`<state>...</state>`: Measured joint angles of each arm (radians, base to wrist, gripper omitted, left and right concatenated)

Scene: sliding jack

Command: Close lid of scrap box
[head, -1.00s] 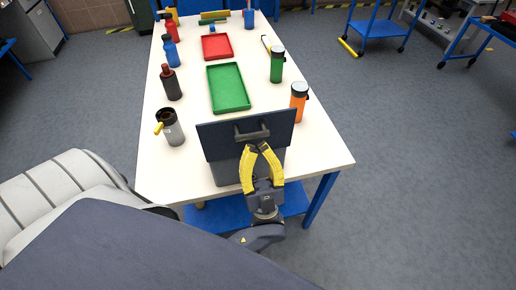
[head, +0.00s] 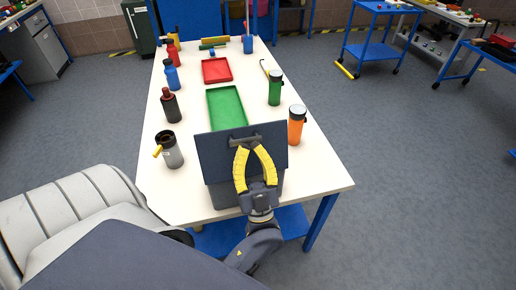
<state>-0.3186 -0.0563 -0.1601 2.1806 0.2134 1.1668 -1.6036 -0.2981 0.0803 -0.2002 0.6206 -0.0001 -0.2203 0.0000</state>
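The scrap box (head: 226,194) is a dark grey box at the near end of the white table. Its dark blue-grey lid (head: 215,160) stands raised, its broad face with a handle (head: 243,141) turned toward me. My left gripper (head: 252,149), with yellow fingers, is in front of the lid, with its fingertips just below the handle. The fingers are apart, with lid surface showing between them. Whether a fingertip touches the lid is unclear. The box's inside is hidden behind the lid. My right gripper is not in view.
A green tray (head: 227,107) and a red tray (head: 216,70) lie beyond the box. An orange bottle (head: 296,128) stands close to its right, and a grey cup (head: 172,155) to its left. More bottles line both table edges.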

